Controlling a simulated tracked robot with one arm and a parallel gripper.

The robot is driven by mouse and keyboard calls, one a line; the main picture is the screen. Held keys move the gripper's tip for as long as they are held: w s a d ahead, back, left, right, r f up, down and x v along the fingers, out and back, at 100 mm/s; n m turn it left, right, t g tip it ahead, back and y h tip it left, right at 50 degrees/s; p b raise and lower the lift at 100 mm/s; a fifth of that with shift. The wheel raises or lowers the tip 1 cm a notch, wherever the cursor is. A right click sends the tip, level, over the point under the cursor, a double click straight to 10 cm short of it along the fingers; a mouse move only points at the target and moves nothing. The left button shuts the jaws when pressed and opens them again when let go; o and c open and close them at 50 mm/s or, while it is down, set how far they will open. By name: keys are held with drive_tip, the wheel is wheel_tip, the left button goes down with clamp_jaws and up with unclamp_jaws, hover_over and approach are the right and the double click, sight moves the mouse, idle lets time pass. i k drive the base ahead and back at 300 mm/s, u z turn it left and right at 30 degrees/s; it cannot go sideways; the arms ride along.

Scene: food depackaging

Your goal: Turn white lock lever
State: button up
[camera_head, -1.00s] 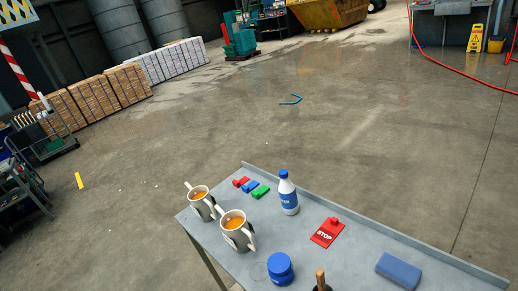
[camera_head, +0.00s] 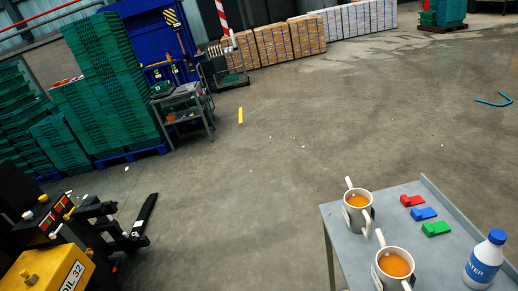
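I see no white lock lever in the current view. I cannot make out a lock on either.
A grey table (camera_head: 345,238) at lower right holds two mugs (camera_head: 357,211) (camera_head: 394,265), red, blue and green pieces (camera_head: 423,214), and a water bottle (camera_head: 484,261). Green crates (camera_head: 108,85), a grey cart (camera_head: 184,108) and boxes (camera_head: 275,43) stand behind.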

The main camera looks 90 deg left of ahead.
sight(53, 235)
drive_tip(key=u, duration=1.4)
drive_tip(key=i, duration=0.1)
drive_tip(key=u, duration=2.8)
drive_tip(key=i, duration=1.15)
